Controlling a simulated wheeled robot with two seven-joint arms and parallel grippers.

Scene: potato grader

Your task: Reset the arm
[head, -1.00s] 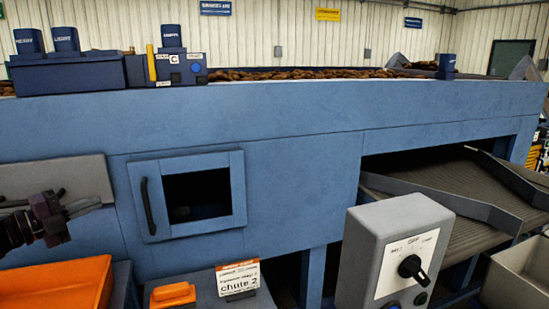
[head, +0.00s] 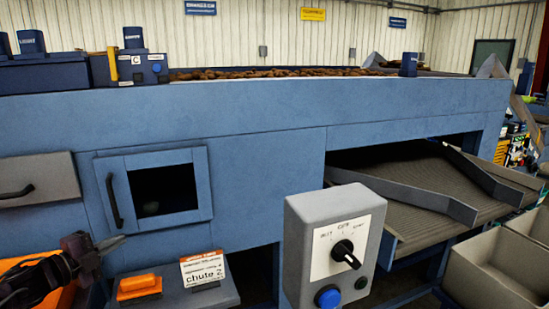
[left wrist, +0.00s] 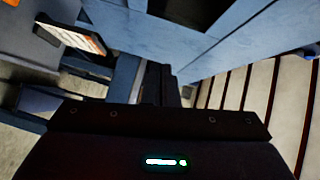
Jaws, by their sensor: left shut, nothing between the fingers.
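My left gripper (head: 104,245) shows at the lower left of the head view, shut and empty. It is in front of the blue grader's lower front, beside an orange bin (head: 62,298) and left of the chute 2 sign. In the left wrist view its dark fingers (left wrist: 160,84) are together, with nothing between them. My right gripper is in neither view.
The chute 2 sign (head: 204,270) and an orange block (head: 139,284) stand on a grey ledge. A grey control box (head: 304,232) with a black knob (head: 345,254) stands right of them. A framed opening (head: 163,189) and grey drawer (head: 55,181) are above my gripper. Conveyor (head: 415,190) at right.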

